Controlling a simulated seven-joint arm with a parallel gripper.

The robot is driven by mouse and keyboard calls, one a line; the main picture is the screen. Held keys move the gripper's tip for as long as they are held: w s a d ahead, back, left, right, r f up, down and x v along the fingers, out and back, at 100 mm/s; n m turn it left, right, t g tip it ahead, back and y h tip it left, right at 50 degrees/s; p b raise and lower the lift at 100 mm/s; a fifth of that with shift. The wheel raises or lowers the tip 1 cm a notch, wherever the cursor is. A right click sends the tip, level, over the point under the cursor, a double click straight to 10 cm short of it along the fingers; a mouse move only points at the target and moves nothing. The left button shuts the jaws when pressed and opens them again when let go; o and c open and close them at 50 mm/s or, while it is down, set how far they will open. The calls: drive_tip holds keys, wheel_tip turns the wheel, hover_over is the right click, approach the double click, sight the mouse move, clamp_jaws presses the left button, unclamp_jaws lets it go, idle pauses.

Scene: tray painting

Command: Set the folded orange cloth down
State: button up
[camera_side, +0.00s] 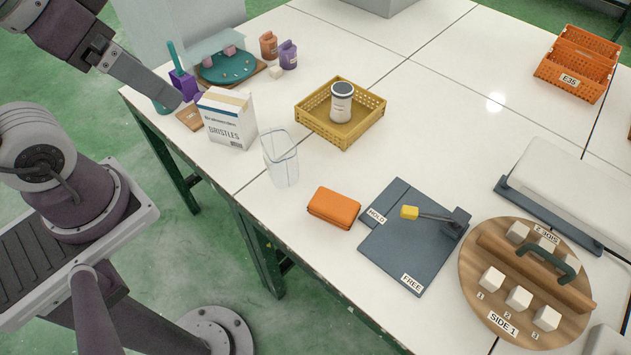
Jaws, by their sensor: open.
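The folded orange cloth (334,208) lies flat on the white table, near its front edge. It sits just left of the dark grey board (400,258) with HOLD and FREE labels, apart from it. My gripper (170,96) is at the upper left, well away from the cloth, near a purple block with a teal handle. It is open, and nothing shows held in it. Its fingertips are small and hard to make out.
A clear jug (281,160), a BRISTLES box (227,120) and a yellow crate (369,124) holding a jar (341,102) stand behind the cloth. A yellow-tipped tool (410,213) rests over the board. A round wooden board (474,285) with white cubes is at right.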

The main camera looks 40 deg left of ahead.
drive_tip(key=w+d+f+n+g, duration=0.1)
drive_tip(key=w+d+f+n, duration=0.2)
drive_tip(key=w, duration=0.5)
drive_tip(key=n+g+h, duration=0.3)
drive_tip(key=n, duration=1.1)
approach(333, 203)
drive_tip(key=w+a+r, duration=0.1)
drive_tip(key=a+r, duration=0.1)
drive_tip(key=a, duration=0.1)
drive_tip(key=f+n, duration=0.1)
drive_tip(key=f, duration=0.1)
drive_tip(key=d+f+n+h, duration=0.1)
drive_tip(key=f, duration=0.1)
drive_tip(key=d+f+n, duration=0.1)
drive_tip(key=f, duration=0.1)
drive_tip(key=shift+w+d+f+n, duration=0.1)
drive_tip(key=shift+w+d+n, duration=0.05)
drive_tip(key=shift+n, duration=0.25)
drive_tip(key=shift+g, duration=0.3)
drive_tip(key=x, duration=0.3)
drive_tip(key=d+x, duration=0.1)
drive_tip(key=x, duration=0.2)
drive_tip(key=shift+d, duration=0.15)
drive_tip(key=shift+d+f, duration=0.1)
drive_tip(key=shift+f, duration=0.15)
drive_tip(key=c, duration=1.6)
